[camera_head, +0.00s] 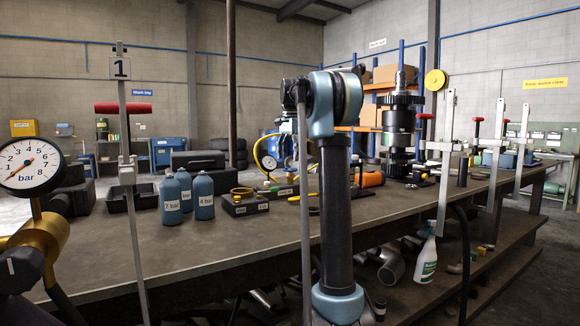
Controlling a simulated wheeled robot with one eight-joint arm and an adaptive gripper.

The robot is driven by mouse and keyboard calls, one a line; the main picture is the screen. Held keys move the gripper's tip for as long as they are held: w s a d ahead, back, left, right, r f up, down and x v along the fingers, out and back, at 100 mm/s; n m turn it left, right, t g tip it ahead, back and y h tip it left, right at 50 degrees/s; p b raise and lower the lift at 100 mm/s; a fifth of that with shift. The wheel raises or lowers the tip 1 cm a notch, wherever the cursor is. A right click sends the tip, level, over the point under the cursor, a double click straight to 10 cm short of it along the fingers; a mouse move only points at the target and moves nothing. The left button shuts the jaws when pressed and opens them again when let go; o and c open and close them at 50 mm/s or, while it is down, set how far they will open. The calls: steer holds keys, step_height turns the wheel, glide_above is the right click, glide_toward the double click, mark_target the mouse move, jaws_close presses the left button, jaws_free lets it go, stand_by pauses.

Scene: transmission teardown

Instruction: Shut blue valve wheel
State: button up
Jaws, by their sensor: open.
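I cannot make out a blue valve wheel for certain. Small blue and white shapes (287,128) show just left of my arm's upper joint, too small and partly covered to tell what they are. My arm rises in the middle of the picture and bends at a blue joint near the top. The arm covers part of the bench behind it. I cannot pick out my gripper's fingers; they seem hidden beyond the arm.
Blue bottles (204,195) and a black box (243,203) stand left of my arm. A large bar gauge (31,165) is at the left edge. Upright clamps (447,150) line the bench's front edge. A dark geared shaft (398,125) stands at right. A spray bottle (427,262) is below.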

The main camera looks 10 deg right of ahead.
step_height(320, 180, up, 8)
steer(key=shift+f, duration=0.15)
stand_by(0.5)
